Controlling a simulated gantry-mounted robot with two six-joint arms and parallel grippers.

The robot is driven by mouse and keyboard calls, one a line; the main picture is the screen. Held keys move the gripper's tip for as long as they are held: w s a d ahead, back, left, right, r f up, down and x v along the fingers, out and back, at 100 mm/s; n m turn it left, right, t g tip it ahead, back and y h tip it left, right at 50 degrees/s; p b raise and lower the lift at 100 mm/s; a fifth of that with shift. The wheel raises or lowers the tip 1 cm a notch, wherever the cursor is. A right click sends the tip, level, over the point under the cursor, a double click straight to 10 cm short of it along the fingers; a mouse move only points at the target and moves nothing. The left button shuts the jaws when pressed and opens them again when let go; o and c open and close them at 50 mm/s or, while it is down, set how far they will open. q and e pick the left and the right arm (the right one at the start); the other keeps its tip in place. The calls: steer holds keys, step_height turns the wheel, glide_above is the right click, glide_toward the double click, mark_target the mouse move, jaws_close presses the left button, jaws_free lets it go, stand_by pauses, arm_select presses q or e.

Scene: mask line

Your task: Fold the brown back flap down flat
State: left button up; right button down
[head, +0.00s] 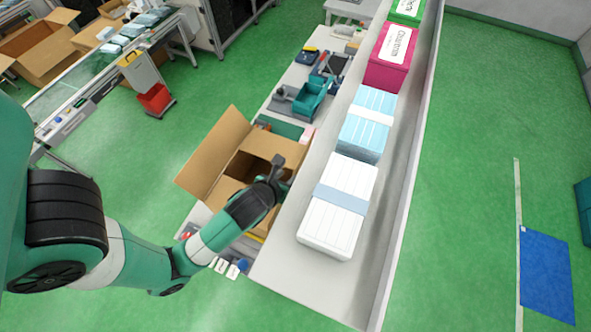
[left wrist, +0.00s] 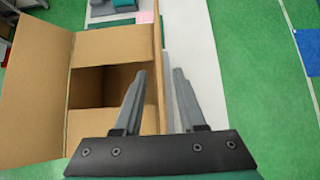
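The open brown carton (head: 243,168) stands beside the white shelf. One large brown flap (head: 214,153) sticks outward on the left; it also shows in the left wrist view (left wrist: 36,90). Two flaps, upper (left wrist: 110,47) and lower (left wrist: 105,123), lie folded inward with a dark gap between them. A brown flap (left wrist: 157,35) on the right side stands upright, nearly edge-on. I cannot tell for certain which is the back flap. My left gripper (head: 280,166) is over the carton's right side. In the wrist view its fingers (left wrist: 159,72) are apart, on either side of the upright flap's line. My right gripper is not in view.
The white shelf (head: 285,268) with white packs (head: 338,215), blue packs (head: 367,118) and a magenta box (head: 391,58) runs close along the carton's right. A teal bin (head: 313,97) stands behind it on the bench.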

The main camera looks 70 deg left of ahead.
arm_select(q)
steer(key=b+x, duration=0.1)
steer(key=x, duration=0.6)
steer(key=shift+w+a+f, duration=0.2)
steer(key=shift+w, duration=0.05)
jaws_close()
stand_by(1.0)
